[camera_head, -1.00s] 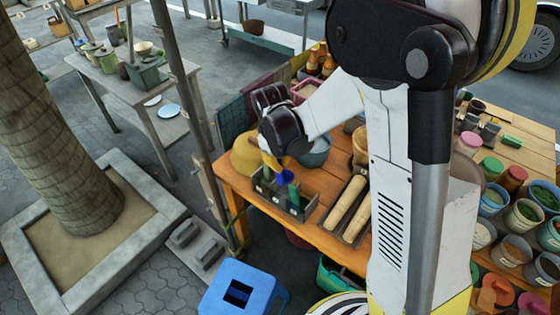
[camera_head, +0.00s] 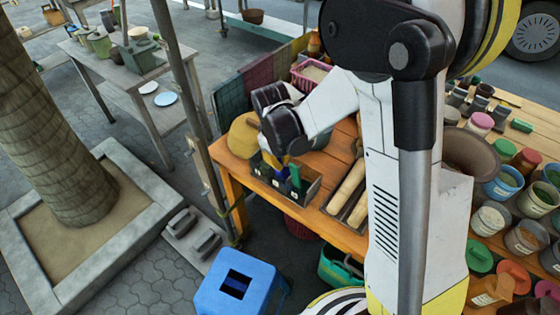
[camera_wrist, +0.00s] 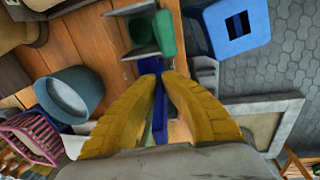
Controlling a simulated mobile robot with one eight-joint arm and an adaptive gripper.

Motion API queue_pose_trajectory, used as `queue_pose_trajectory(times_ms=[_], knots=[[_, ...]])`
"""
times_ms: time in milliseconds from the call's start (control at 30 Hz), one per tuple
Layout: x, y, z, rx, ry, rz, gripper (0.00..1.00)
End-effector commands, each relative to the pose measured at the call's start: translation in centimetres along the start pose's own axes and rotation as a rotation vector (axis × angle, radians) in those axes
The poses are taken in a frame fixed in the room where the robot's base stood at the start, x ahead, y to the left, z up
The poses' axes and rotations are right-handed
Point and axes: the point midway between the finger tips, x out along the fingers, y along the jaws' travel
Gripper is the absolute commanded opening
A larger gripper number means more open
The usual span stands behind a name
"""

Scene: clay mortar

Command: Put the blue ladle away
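The blue ladle (camera_wrist: 150,68) shows between my yellow fingertips in the wrist view, with a blue length running back between the fingers. My gripper (camera_wrist: 161,75) looks shut on it. In the head view my gripper (camera_head: 271,160) points down over a dark divided box (camera_head: 308,198) at the table's left end. Only a small bit of the blue ladle (camera_head: 283,160) shows there, at or inside the box. A green item (camera_head: 295,177) stands in the box beside it. The box walls hide the ladle's lower end.
A blue-grey bowl (camera_wrist: 70,95) and a pink basket (camera_wrist: 28,135) sit near my gripper. Pale rollers (camera_head: 347,190) lie in a tray right of the box. A metal post (camera_head: 190,90) rises by the table's left end. A blue stool (camera_head: 240,285) stands below.

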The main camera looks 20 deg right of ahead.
Motion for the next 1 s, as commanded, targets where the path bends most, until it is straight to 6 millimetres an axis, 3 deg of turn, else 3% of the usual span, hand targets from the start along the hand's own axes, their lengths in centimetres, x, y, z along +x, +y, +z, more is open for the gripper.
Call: queue_pose_trajectory(times_ms=[267,367,400,767,1000], knots=[[-0.1,0.0,0.0,0.000,0.000,0.000,0.00],[-0.1,0.0,0.0,0.000,0.000,0.000,0.27],[-0.1,0.0,0.0,0.000,0.000,0.000,0.31],[-0.6,0.0,0.0,0.000,0.000,0.000,0.31],[-4.1,0.0,0.0,-0.001,0.000,0.000,0.31]])
